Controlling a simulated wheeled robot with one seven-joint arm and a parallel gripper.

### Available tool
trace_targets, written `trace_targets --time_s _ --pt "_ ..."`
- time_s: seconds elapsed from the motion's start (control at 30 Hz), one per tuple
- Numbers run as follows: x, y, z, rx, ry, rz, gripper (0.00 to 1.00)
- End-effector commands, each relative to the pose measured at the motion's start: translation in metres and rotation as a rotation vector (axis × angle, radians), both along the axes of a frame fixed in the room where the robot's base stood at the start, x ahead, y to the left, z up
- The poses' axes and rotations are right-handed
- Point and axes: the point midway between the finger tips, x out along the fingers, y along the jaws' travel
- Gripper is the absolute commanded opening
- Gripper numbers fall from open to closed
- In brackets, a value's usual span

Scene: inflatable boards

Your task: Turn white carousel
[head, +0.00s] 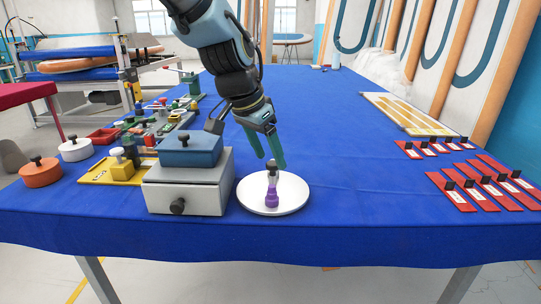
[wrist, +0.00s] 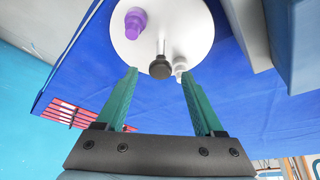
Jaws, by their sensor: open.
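The white carousel (head: 291,199) is a round flat disc lying on the blue table near its front edge. A purple bottle (head: 271,198) stands on its near side. A dark knob (head: 272,164) tops a thin post on the disc. In the wrist view, the disc (wrist: 205,30) carries the purple bottle (wrist: 135,22), the knob (wrist: 160,67) and a small white piece (wrist: 180,66). My gripper (head: 270,161), with green fingers, is open and points down over the disc. In the wrist view the knob shows between its fingertips (wrist: 159,72); contact is not visible.
A grey drawer box (head: 188,187) with a blue lidded box (head: 190,149) on it stands close left of the disc. Several small items crowd the table's left side. Red strips (head: 470,190) and a yellow-white board (head: 405,114) lie right. The table's middle is clear.

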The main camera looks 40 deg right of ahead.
Motion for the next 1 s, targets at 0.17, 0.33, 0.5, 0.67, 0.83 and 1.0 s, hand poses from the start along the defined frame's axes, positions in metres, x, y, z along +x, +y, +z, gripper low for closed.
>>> trace_targets --time_s 0.17,0.33,0.5,0.67,0.83,1.0 --pt "0.0003 -0.005 -0.0119 0.0 0.0 -0.001 0.7" --pt "0.0006 -0.0058 -0.0136 -0.001 -0.001 -0.001 0.7" --pt "0.0006 -0.0058 -0.0135 -0.001 -0.001 -0.001 0.65" --pt "0.0007 -0.0057 -0.0133 -0.001 -0.001 -0.001 0.47" --pt "0.0007 -0.0057 -0.0133 -0.001 -0.001 -0.001 0.28" --pt "0.0006 -0.0057 -0.0132 -0.001 -0.001 -0.001 0.09"
